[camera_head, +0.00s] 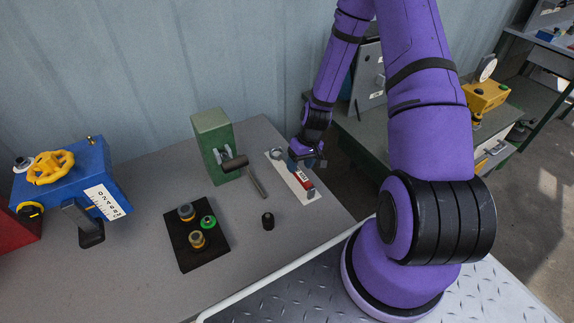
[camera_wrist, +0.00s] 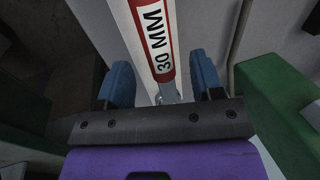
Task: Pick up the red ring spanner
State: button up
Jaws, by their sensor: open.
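The red ring spanner (camera_head: 306,181) lies on a pale strip (camera_head: 282,170) near the right edge of the grey table in the head view. Its red handle carries a white label. In the wrist view the spanner (camera_wrist: 154,40) runs down the middle of the picture, with "30 MM" on its label. My gripper (camera_head: 305,162) is over the spanner and hides part of its shaft. In the wrist view my gripper (camera_wrist: 164,84) is open, with one blue finger on each side of the spanner. Neither finger clearly touches it.
A green block (camera_head: 214,146) with a dark lever stands left of the spanner; it is also close on the right in the wrist view (camera_wrist: 280,105). A small black knob (camera_head: 268,221) and a black plate (camera_head: 190,250) with several fittings are nearer. A blue valve box (camera_head: 75,185) stands left.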

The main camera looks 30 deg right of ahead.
aim_at(298, 169)
jog(key=shift+x, duration=1.9)
jog(key=shift+w, duration=0.1)
grip_shut()
jog(key=shift+r, duration=0.2)
